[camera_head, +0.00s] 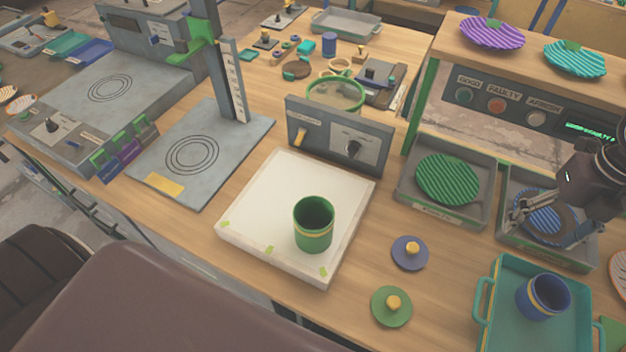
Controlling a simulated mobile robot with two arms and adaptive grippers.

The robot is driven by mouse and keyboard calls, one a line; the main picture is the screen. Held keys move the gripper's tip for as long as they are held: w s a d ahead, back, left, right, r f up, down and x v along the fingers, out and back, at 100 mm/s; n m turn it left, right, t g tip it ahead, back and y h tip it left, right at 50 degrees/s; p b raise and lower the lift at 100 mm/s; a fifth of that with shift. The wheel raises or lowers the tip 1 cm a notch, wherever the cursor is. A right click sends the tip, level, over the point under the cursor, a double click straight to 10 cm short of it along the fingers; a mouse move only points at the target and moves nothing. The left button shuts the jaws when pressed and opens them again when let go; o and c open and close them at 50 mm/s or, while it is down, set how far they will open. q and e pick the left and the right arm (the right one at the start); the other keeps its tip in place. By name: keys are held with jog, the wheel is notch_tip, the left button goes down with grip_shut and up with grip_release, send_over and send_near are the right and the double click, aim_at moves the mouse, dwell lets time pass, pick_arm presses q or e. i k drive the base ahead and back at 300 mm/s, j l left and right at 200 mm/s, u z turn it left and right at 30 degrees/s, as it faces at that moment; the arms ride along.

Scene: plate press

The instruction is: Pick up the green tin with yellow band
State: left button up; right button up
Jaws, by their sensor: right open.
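The green tin with a yellow band (313,224) stands upright and open-topped on the white square slab (262,205), near its front right part. My right gripper (546,228) is at the right edge of the view, over the grey tray that holds a blue ribbed plate (541,216). Its fingers are spread and nothing shows between them. It is well to the right of the tin and apart from it. My left gripper is out of view.
A purple lid (409,252) and a green lid (391,306) with yellow knobs lie right of the slab. A teal tray (497,323) holds a blue tin (543,297). A grey panel (340,137) stands behind the slab. A green ribbed plate (447,180) lies in another grey tray.

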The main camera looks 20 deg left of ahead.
aim_at(313, 216)
jog(key=u, duration=0.75)
